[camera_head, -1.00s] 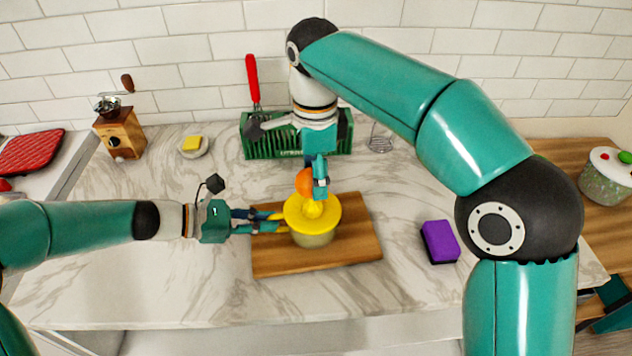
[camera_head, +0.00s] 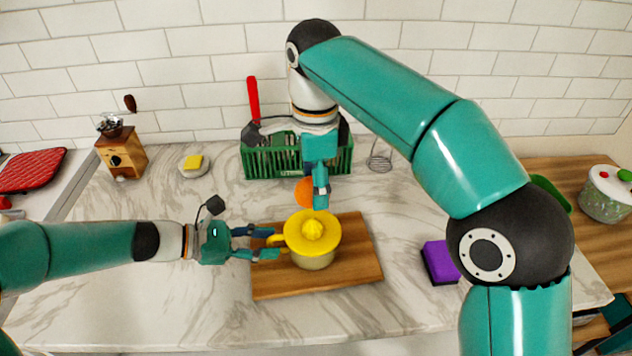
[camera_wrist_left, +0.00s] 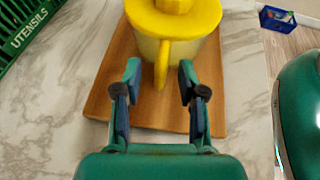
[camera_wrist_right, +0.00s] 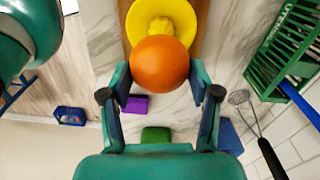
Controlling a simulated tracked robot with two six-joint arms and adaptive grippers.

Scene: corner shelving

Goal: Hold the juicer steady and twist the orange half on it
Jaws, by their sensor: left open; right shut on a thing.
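The yellow-topped juicer (camera_head: 300,226) stands upright on a wooden board (camera_head: 352,262), its ribbed cone uncovered and its handle pointing left. My left gripper (camera_head: 270,243) is open, with one finger on each side of the handle. In the left wrist view the handle (camera_wrist_left: 163,65) lies between the fingertips (camera_wrist_left: 159,80), with gaps on both sides. My right gripper (camera_head: 318,198) is shut on the orange half (camera_head: 303,192), behind and above the juicer. In the right wrist view the orange (camera_wrist_right: 160,64) hides part of the juicer's yellow top (camera_wrist_right: 160,16).
A purple sponge (camera_head: 440,262) lies right of the board. A wooden grinder (camera_head: 122,155) stands at the back left. The front counter is clear.

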